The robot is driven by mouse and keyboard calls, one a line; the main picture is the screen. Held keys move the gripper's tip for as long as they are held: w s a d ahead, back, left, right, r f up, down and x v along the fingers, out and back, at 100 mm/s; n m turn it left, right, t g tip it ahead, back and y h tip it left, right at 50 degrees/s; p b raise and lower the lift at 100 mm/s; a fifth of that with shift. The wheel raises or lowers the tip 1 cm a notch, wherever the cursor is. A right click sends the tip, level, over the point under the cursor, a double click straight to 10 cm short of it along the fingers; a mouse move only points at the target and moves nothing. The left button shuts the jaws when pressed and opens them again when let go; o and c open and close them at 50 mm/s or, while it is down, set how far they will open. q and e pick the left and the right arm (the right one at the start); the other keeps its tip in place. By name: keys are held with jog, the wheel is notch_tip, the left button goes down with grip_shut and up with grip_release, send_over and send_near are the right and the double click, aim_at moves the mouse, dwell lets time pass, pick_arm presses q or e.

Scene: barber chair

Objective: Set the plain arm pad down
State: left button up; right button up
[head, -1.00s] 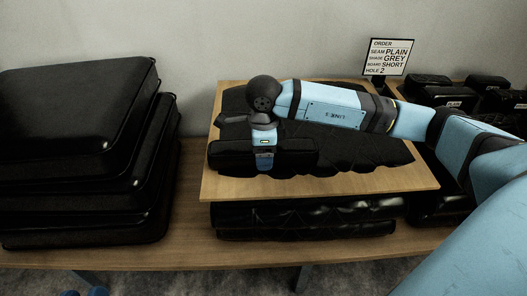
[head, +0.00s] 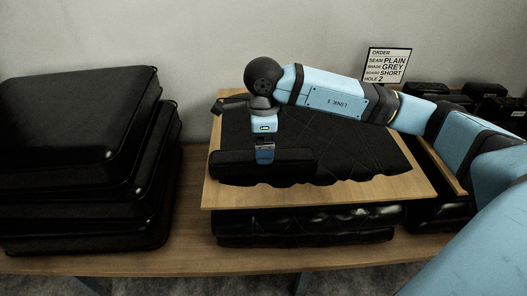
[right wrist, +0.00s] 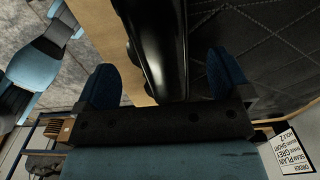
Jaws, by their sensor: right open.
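The plain arm pad (head: 236,168) is a smooth black block lying flat at the front left of the wooden board (head: 420,190). It lies against the front left of a black quilted cushion (head: 350,145); whether it overlaps the cushion is unclear. My right gripper (head: 265,157) points down just above the pad's right half. In the right wrist view my right gripper (right wrist: 164,78) is open, with one blue-tipped finger on each side of the pad (right wrist: 155,45) and gaps visible beside it. My left gripper is not in view.
Black cushions (head: 75,125) are stacked high on the left of the wooden table (head: 190,215). More black padding (head: 310,222) lies under the board. An order sign (head: 388,65) and dark pads (head: 450,103) stand at the back right.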

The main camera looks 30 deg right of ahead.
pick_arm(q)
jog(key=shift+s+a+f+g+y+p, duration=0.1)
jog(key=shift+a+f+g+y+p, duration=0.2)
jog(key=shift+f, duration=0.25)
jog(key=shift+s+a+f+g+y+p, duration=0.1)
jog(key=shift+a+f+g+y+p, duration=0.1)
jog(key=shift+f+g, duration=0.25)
pick_arm(e)
notch_tip(320, 180, up, 6)
jog(key=shift+f, duration=0.2)
